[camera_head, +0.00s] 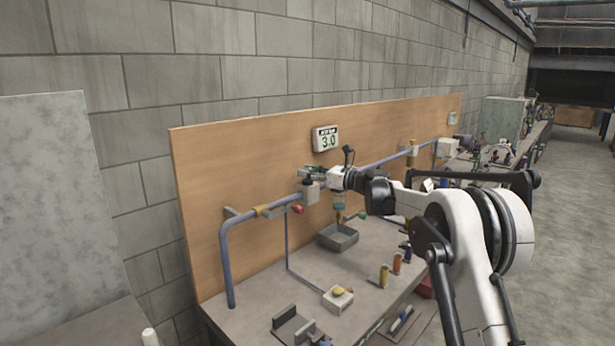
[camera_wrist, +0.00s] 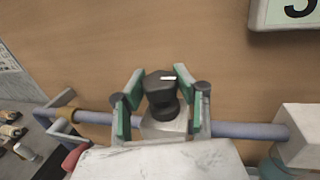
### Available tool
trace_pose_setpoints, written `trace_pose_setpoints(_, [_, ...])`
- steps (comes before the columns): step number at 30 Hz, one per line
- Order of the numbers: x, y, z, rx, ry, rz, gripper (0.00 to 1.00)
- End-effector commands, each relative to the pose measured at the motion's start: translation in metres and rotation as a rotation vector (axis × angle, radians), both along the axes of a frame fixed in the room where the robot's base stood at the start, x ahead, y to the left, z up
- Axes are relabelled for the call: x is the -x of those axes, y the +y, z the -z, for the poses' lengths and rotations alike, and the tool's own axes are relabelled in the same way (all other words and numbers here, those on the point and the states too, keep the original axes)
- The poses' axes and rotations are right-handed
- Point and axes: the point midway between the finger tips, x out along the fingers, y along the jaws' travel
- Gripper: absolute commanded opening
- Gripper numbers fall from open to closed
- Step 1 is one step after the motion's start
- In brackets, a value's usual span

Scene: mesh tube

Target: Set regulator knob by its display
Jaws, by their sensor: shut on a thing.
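The regulator knob (camera_wrist: 160,92) is dark, with a white pointer mark that points to the right in the wrist view. It sits on a light grey regulator body (camera_wrist: 165,127) on the blue pipe (camera_wrist: 247,130). My gripper (camera_wrist: 161,75) has its green-padded fingers on both sides of the knob and is shut on it. In the head view my gripper (camera_head: 313,172) is at the pipe, below the display, and mostly hides the knob. The display (camera_head: 325,139) is a white box on the wooden panel and reads 3.0. Only its corner (camera_wrist: 285,15) shows in the wrist view.
The wooden panel (camera_head: 205,190) stands close behind the pipe. A red handle (camera_head: 297,209) is to the left of my gripper. Below are a grey tray (camera_head: 325,237), a white box with a yellow button (camera_head: 338,299) and several small cylinders (camera_head: 384,275) on the bench.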

Motion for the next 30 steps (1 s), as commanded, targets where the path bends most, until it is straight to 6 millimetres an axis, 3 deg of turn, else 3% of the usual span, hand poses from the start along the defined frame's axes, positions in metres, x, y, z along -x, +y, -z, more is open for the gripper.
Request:
trace_pose_setpoints(7, [-0.0007, -0.0006, -0.0005, -0.001, 0.000, -0.114, 0.02])
trace_pose_setpoints(19, [0.0000, -0.0005, -0.0008, -0.001, 0.000, -0.131, 0.02])
trace_pose_setpoints(20, [0.0000, -0.0005, -0.0008, -0.001, 0.000, -0.131, 0.32])
trace_pose_setpoints(21, [0.0001, -0.0005, -0.0007, -0.001, 0.000, -0.131, 0.38])
trace_pose_setpoints(24, [0.0001, -0.0005, -0.0006, 0.000, 0.000, -0.131, 0.51])
trace_pose_setpoints(30, [0.0002, -0.0004, -0.0004, 0.000, 0.000, -0.131, 0.51])
